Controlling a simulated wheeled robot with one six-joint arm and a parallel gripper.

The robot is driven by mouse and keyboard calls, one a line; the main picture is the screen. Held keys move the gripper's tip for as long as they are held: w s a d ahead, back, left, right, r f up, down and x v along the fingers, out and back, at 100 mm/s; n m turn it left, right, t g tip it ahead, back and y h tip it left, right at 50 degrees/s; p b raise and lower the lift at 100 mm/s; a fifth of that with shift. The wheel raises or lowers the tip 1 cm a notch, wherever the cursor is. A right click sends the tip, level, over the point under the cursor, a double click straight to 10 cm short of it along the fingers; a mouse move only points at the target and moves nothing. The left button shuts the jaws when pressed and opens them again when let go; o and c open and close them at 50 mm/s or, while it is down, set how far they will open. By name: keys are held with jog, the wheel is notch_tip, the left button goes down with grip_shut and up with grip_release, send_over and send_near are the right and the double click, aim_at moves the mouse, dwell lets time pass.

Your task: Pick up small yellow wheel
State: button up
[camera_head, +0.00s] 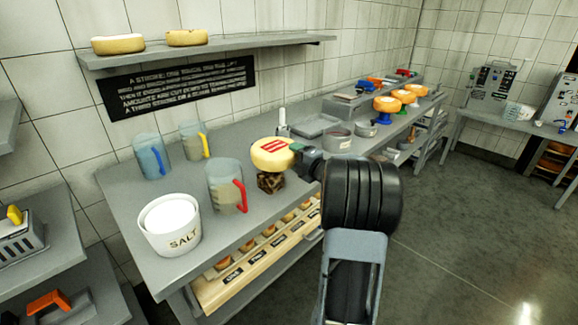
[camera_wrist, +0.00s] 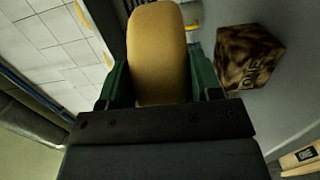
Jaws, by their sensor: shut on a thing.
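The small yellow wheel (camera_head: 273,154) has a red mark on its top and is at the end of my arm, above the grey counter. In the wrist view the yellow wheel (camera_wrist: 156,52) stands between the two green fingers of my gripper (camera_wrist: 160,85). My gripper (camera_head: 301,155) is shut on its near side. A brown mottled block (camera_head: 270,182) is just below the wheel in the head view. In the wrist view the block (camera_wrist: 248,56), with letters on it, lies to the right, apart from the fingers.
A clear jug with a red handle (camera_head: 226,187), two more jugs and a white SALT crock (camera_head: 170,224) stand left on the counter (camera_head: 125,200). Pans and orange wheels (camera_head: 387,104) on stands are behind right. A wall shelf (camera_head: 210,47) holds two pale wheels.

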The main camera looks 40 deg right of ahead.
jog(key=s+d+r+p, duration=0.2)
jog(key=s+d+r, duration=0.5)
jog(key=d+r, duration=0.2)
jog(key=shift+s+d+r, duration=0.25)
jog(key=shift+r, duration=0.8)
dwell(0.3)
